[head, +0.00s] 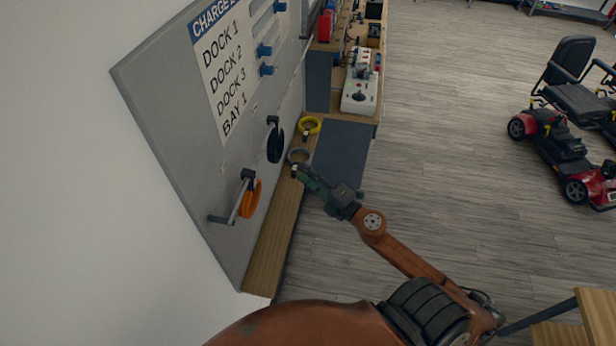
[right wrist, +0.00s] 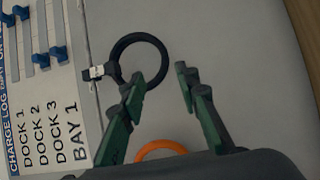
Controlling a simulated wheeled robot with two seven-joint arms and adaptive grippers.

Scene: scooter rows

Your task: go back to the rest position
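My right gripper (head: 300,171) is in front of the grey wall board (head: 185,95), near the wooden ledge. In the right wrist view its two green fingers (right wrist: 158,76) stand apart with nothing between them. A black ring (head: 275,144) hangs on a board hook; in the right wrist view the black ring (right wrist: 160,43) lies beyond the left finger, partly covered by it. An orange ring (head: 250,199) hangs on another hook. My left gripper is out of view.
A charge log sheet (head: 222,70) and blue clips are on the board. A grey power unit (head: 360,93) stands on the bench. A red scooter (head: 570,155) is at right; the floor (head: 440,130) between is clear.

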